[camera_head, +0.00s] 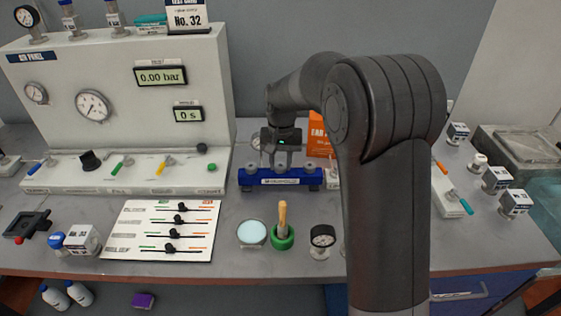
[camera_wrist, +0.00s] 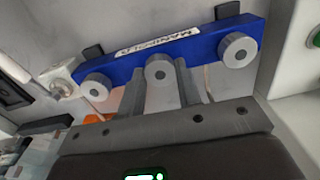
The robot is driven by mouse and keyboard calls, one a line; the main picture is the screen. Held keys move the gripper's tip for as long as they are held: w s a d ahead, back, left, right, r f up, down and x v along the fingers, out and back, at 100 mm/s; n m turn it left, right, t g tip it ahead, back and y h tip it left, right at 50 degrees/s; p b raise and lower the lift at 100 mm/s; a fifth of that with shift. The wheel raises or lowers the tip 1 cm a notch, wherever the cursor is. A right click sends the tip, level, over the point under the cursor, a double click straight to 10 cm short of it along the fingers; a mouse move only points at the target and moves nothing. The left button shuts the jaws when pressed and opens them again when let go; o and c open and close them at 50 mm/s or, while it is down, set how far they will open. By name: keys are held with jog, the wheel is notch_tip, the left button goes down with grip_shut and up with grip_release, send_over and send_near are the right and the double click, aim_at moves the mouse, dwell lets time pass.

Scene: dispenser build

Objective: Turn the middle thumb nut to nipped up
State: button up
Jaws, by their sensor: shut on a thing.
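A blue bar labelled MANIFOLD (camera_head: 281,180) stands on the bench; in the wrist view (camera_wrist: 205,43) it runs tilted across the top. It carries three round grey thumb nuts: one at the left (camera_wrist: 95,87), the middle thumb nut (camera_wrist: 159,68) and one at the right (camera_wrist: 238,50). My gripper (camera_head: 281,152) is over the middle of the bar. In the wrist view its fingers (camera_wrist: 161,84) lie on either side of the middle thumb nut and are shut on it. The nut's sides are partly hidden by the fingers, and I cannot tell how tight it is.
A white air panel (camera_head: 130,110) with gauges stands at the left, its display reading 0.00 bar. An orange packet (camera_head: 319,140) stands behind the manifold.

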aim_at(281, 165)
jog(key=o, duration=1)
jog(key=shift+c, duration=0.2)
jog(key=shift+r, duration=0.1)
notch_tip(281, 165, up, 11)
jog(key=shift+f, duration=0.2)
jog(key=shift+d, duration=0.15)
jog(key=s+d+r+t, duration=0.25)
jog(key=s+d, duration=0.35)
jog(key=s, duration=0.5)
jog(key=s+d+r+t, duration=0.2)
jog(key=s+d+r, duration=0.25)
jog(key=s, duration=0.65)
jog(key=s+d+f+t, duration=0.1)
jog(key=s+d+f, duration=0.2)
jog(key=s, duration=0.6)
jog(key=shift+f, duration=0.9)
